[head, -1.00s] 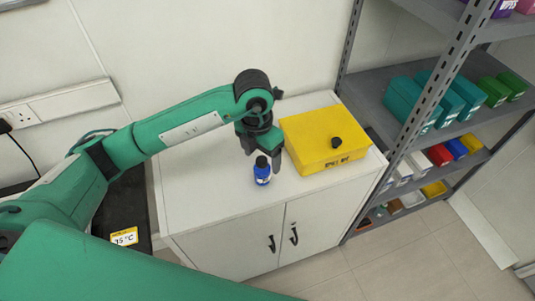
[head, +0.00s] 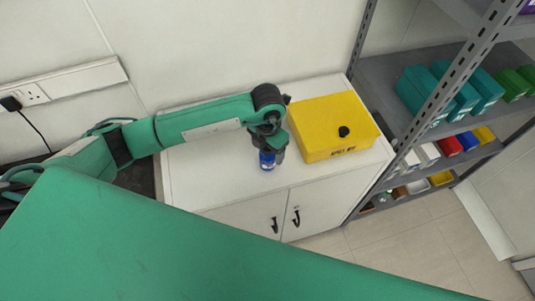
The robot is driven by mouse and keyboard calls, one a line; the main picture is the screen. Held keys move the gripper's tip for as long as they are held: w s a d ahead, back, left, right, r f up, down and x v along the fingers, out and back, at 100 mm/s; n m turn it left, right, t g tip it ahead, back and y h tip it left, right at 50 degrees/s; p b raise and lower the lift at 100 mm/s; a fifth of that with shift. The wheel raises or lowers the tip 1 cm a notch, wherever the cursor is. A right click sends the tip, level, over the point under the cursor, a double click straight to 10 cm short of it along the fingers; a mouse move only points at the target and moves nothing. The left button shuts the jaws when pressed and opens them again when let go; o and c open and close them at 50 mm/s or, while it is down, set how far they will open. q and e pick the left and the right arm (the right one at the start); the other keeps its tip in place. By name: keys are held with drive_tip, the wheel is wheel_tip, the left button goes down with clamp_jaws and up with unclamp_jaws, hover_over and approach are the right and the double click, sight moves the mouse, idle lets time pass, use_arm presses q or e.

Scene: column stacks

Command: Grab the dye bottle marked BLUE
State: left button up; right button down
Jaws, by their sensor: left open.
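The blue dye bottle (head: 267,161) stands upright on the white cabinet top (head: 215,180), left of the yellow box. Its dark cap is hidden by my gripper, and its marking is too small to read. My left gripper (head: 269,150) points down over the bottle's top, with its open fingers around the upper part. I cannot tell whether the fingers touch it. My right gripper is not in view.
A yellow box (head: 328,120) with a black knob stands just right of the bottle. A grey shelf rack (head: 385,85) with teal, green and other coloured bins stands at the right. The cabinet top left of the bottle is clear.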

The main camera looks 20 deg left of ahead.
sight(268, 155)
use_arm(q)
wheel_tip(268, 155, down, 3)
drive_tip(key=shift+f+p, duration=0.1)
drive_tip(key=shift+p, duration=0.6)
drive_tip(key=shift+f, duration=0.25)
drive_tip(key=c, duration=1.2)
drive_tip(key=shift+o, duration=0.2)
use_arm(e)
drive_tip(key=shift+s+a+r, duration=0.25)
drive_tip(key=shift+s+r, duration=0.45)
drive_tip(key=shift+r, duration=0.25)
